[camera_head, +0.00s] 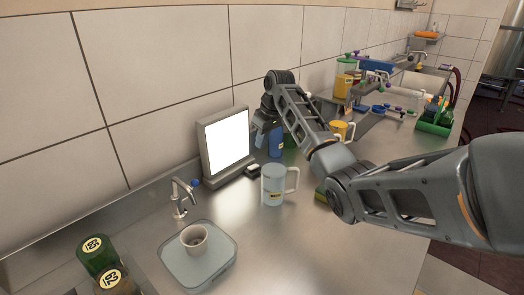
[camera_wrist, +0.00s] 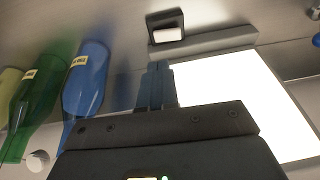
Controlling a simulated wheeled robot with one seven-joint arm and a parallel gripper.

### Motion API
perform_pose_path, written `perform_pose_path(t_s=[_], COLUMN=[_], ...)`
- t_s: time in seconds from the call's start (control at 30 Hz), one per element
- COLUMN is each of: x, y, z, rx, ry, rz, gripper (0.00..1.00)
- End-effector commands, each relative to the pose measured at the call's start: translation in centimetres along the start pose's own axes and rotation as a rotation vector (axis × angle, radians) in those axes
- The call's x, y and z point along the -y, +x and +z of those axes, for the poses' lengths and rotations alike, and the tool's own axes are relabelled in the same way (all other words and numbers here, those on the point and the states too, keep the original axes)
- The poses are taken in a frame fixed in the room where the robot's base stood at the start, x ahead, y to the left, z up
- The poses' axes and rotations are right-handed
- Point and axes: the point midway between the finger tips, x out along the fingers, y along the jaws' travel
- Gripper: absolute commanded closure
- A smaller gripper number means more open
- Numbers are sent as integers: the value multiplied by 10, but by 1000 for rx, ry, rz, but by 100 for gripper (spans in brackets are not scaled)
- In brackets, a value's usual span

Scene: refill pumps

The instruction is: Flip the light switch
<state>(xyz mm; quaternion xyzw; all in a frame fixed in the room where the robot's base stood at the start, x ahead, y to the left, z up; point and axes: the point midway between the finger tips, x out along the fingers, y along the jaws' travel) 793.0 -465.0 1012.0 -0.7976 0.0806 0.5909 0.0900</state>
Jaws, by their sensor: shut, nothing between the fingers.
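A small dark box with a white rocker (camera_head: 253,169), which looks like the light switch, sits on the counter at the right foot of a lit white panel (camera_head: 226,142). In the wrist view the switch (camera_wrist: 168,34) lies just past my fingertips, near the top, and the bright panel (camera_wrist: 235,95) fills the right side. My gripper (camera_head: 262,122) is above the switch, beside the panel's right edge. In the wrist view my gripper (camera_wrist: 157,68) shows its fingers together and empty, apart from the switch. The rocker's position is too small to tell.
A blue bottle (camera_head: 275,142) stands close to my gripper; a green bottle (camera_wrist: 42,95) is beside it in the wrist view. A clear mug (camera_head: 273,186) stands in front. A small tap (camera_head: 181,197) and a cup (camera_head: 194,239) on a tray (camera_head: 222,262) are nearer.

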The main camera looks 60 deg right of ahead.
Motion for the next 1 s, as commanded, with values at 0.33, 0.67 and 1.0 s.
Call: perform_pose_path(t_s=[0.33,0.67,1.0], x=[-5,-6,-6], y=[-56,-69,-69], z=[0,0,1], rx=[0,2,2], ry=[-4,-3,-3], rz=[-1,-2,-2], gripper=[100,100,100])
